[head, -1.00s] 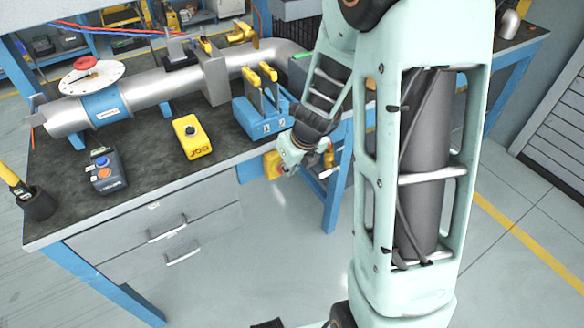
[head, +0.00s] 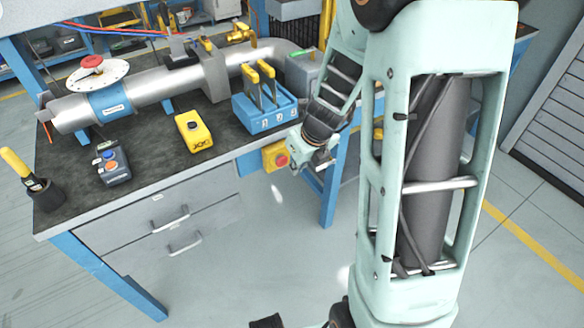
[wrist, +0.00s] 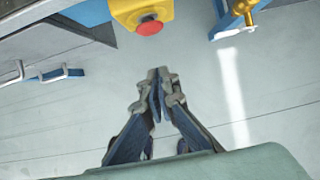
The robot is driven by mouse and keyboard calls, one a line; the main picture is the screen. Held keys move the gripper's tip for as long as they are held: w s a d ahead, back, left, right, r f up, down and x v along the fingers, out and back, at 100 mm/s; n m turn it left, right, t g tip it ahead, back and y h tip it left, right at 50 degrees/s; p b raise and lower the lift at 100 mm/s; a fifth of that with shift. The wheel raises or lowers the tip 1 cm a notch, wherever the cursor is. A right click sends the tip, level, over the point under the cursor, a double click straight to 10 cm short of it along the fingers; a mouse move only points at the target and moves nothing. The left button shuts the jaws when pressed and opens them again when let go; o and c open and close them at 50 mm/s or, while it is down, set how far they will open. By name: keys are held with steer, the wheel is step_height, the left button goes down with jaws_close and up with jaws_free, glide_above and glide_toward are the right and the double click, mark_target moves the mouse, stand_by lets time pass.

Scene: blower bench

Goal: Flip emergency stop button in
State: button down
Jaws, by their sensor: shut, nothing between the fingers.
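The emergency stop button is a red mushroom head (head: 282,160) on a yellow box (head: 271,157) fixed below the bench's front edge. In the wrist view the red button (wrist: 150,27) faces out from the yellow box (wrist: 128,8) at the top. My gripper (wrist: 158,72) is shut and empty, its fingertips pointing toward the button with a visible gap below it in the picture. In the head view my gripper (head: 296,168) is just right of the button and partly blurred among my arm parts.
On the bench (head: 52,215) stand a yellow JOG box (head: 194,132), a dark control box (head: 112,165), a blue lever unit (head: 264,110) and a silver pipe with a red-knobbed valve (head: 93,62). A yellow fitting (wrist: 244,8) is at the wrist view's upper right. Drawers (head: 170,225) lie left.

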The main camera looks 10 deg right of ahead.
steer(key=p+v, duration=0.3)
steer(key=v, duration=0.4)
steer(key=shift+r, duration=0.1)
